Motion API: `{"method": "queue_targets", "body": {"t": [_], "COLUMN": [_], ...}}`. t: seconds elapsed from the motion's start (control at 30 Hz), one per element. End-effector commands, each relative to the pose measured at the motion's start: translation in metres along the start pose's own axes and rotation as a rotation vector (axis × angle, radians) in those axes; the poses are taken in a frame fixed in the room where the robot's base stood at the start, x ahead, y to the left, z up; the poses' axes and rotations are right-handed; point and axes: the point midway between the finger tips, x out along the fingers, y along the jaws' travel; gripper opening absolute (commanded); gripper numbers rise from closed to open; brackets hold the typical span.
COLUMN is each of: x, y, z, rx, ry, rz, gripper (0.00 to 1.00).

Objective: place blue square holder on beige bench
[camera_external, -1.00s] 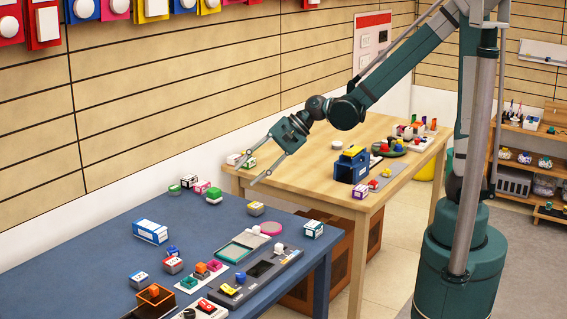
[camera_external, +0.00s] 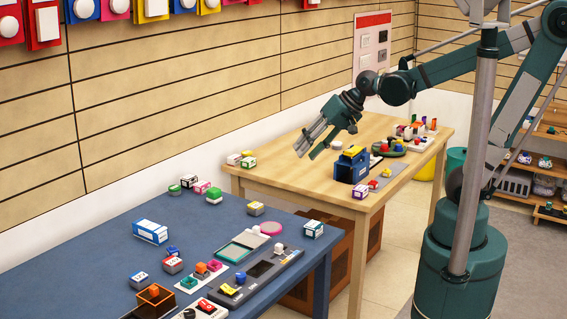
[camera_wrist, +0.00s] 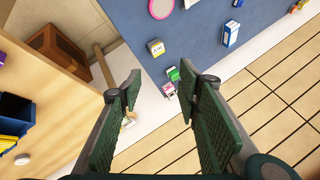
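A blue box-shaped holder (camera_external: 345,174) with a yellow piece on top stands on the beige wooden bench (camera_external: 290,157), near its front edge. It also shows at the left edge of the wrist view (camera_wrist: 14,109), partly cut off, with yellow beside it. No other blue square holder is clear to me. My gripper (camera_external: 306,154) is in the air over the left part of the bench, to the left of the holder and apart from it. In the wrist view my gripper (camera_wrist: 170,92) has its two green fingers spread, with nothing between them.
A blue table (camera_external: 105,256) with several small boxes and trays stands at the front left. White boxes (camera_external: 240,159) sit at the bench's left end, and a purple-and-white box (camera_external: 360,191) near its front edge. Trays and small coloured pieces crowd its right part. A slatted wall runs behind.

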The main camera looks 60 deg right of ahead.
Motion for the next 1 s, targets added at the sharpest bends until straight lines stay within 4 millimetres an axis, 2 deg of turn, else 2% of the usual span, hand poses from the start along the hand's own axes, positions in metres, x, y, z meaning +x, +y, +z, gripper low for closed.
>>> {"method": "queue_targets", "body": {"t": [0.2,0.6,0.8,1.0], "x": [-0.031,-0.079,-0.092,-0.095], "y": [0.036,0.098,0.115,0.119], "z": [0.007,0.022,0.027,0.028], "rx": [-0.163,-0.453,-0.537,-0.56], "ry": [0.035,0.068,0.07,0.071], "rz": [0.071,0.21,0.252,0.265], "gripper": [0.34,0.34,0.34,0.34]}}
